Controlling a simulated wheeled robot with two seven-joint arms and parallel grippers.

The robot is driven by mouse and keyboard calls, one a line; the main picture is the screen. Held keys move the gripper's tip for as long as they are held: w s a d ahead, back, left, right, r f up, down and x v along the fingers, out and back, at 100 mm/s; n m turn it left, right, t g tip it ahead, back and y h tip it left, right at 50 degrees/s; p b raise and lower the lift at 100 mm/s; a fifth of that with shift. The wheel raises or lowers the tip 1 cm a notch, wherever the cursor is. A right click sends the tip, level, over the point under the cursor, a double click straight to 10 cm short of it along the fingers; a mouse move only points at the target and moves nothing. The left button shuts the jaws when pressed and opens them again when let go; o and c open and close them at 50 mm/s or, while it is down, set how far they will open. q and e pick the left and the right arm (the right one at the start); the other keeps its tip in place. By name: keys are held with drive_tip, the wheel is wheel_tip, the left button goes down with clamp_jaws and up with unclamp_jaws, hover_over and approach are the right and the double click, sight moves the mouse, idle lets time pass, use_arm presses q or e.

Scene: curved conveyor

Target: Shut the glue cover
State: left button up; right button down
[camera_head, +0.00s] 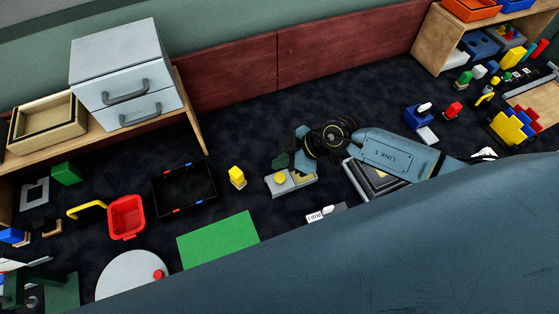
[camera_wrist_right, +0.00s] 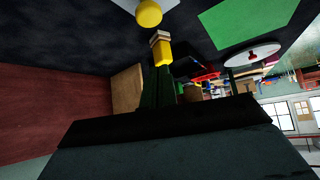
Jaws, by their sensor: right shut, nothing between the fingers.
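A low grey box with a round yellow knob (camera_head: 280,178) stands on the dark surface in the middle of the head view. The yellow knob shows at the top of the wrist view (camera_wrist_right: 148,12). No part is clearly marked as the glue cover, and I cannot tell its hinge or how far open it is. My right gripper (camera_head: 281,161) has dark green fingers. It is shut and empty, just behind and above the knobbed box, apart from the knob. Its fingers show in the wrist view (camera_wrist_right: 158,84). My left gripper is not in view.
A yellow block (camera_head: 237,177) and a black tray (camera_head: 184,190) stand left of the box. A grey-framed case (camera_head: 362,190) lies right, partly under my arm. A green mat (camera_head: 218,239) is in front. Dark free floor lies behind, before the red panels (camera_head: 310,50).

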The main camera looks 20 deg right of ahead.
sight(276, 177)
drive_tip(key=b+x, duration=0.2)
drive_tip(key=x, duration=0.5)
drive_tip(key=shift+w+a+f, duration=0.1)
drive_tip(key=shift+a+f, duration=0.2)
drive_tip(key=d, duration=0.1)
drive_tip(key=s+d, duration=0.1)
drive_tip(key=shift+s+d+f, duration=0.1)
drive_tip(key=shift+d+f, duration=0.2)
drive_tip(key=shift+f, duration=0.05)
drive_tip(key=shift+s+d, duration=0.2)
drive_tip(key=shift+d, duration=0.15)
